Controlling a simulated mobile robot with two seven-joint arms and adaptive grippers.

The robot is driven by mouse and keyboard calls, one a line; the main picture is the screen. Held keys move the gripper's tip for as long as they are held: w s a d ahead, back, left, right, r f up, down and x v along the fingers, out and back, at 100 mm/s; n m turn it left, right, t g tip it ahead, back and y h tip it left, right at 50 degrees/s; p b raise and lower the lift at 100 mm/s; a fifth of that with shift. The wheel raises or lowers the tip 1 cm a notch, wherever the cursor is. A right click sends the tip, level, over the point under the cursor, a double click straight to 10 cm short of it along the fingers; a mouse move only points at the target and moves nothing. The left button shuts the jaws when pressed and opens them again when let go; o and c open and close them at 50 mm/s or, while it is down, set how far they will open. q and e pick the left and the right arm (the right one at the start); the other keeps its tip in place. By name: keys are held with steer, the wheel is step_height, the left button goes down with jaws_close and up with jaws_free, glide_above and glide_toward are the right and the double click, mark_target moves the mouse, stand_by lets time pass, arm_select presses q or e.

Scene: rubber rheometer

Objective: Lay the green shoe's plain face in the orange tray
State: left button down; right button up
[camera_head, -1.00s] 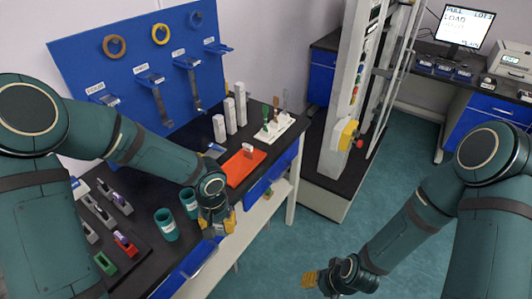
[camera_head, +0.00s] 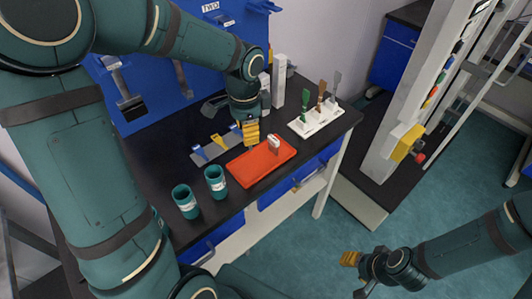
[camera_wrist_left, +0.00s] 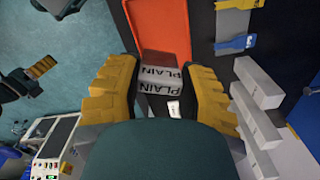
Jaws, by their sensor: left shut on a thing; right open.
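My left gripper (camera_head: 251,134) is low over the bench by the back edge of the orange tray (camera_head: 247,170). In the left wrist view its yellow fingers are on both sides of a grey block marked PLAIN (camera_wrist_left: 159,85), the plain face, and are shut on it. The block overlaps the near end of the orange tray (camera_wrist_left: 160,25) in that view; whether it touches the tray I cannot tell. The green shoe is not clearly in view. My right gripper (camera_head: 350,258) is open and empty over the floor.
Two teal cups (camera_head: 200,191) stand left of the tray. A white rack (camera_head: 315,120) with upright tools is to its right. White posts (camera_head: 279,80) stand behind. The tray's front half is bare.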

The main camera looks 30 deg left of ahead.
arm_select(q)
steer(key=shift+f+b, duration=1.25)
steer(key=shift+f, duration=3.65)
steer(key=shift+s+r, duration=0.1)
steer(key=c, duration=0.6)
jaws_free()
step_height(320, 180, up, 12)
steer(key=p, duration=0.3)
